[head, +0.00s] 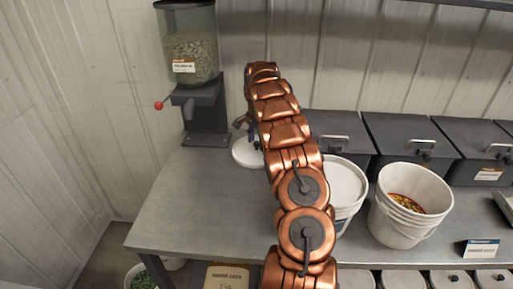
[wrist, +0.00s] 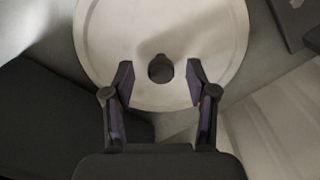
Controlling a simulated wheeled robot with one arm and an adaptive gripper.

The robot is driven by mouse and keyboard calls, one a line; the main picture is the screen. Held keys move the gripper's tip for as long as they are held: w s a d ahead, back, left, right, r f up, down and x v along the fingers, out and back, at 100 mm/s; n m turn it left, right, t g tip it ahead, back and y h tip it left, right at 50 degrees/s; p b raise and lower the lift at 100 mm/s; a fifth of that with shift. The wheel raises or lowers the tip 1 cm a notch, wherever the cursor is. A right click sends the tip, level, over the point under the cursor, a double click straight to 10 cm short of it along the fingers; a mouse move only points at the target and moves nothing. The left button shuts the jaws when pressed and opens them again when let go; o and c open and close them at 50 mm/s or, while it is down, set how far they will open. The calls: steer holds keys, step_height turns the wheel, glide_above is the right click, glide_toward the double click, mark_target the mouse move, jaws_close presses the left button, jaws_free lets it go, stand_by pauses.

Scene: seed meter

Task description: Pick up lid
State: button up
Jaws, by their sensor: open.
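The lid is a round white disc (head: 247,153) lying on the bench near the seed dispenser, partly hidden behind my arm in the head view. In the wrist view the lid (wrist: 215,35) fills the upper middle, with a dark round knob (wrist: 160,68) at its centre. My gripper (wrist: 160,78) is open, with one finger on each side of the knob and a gap on both sides. In the head view my gripper (head: 241,124) is mostly hidden by my arm, just above the lid.
A seed dispenser (head: 205,110) with a red-knobbed lever stands behind the lid. Dark bins (head: 400,140) line the back. The bench's left front (head: 185,205) is clear.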

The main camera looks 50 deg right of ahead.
steer(key=shift+f, duration=0.75)
jaws_close()
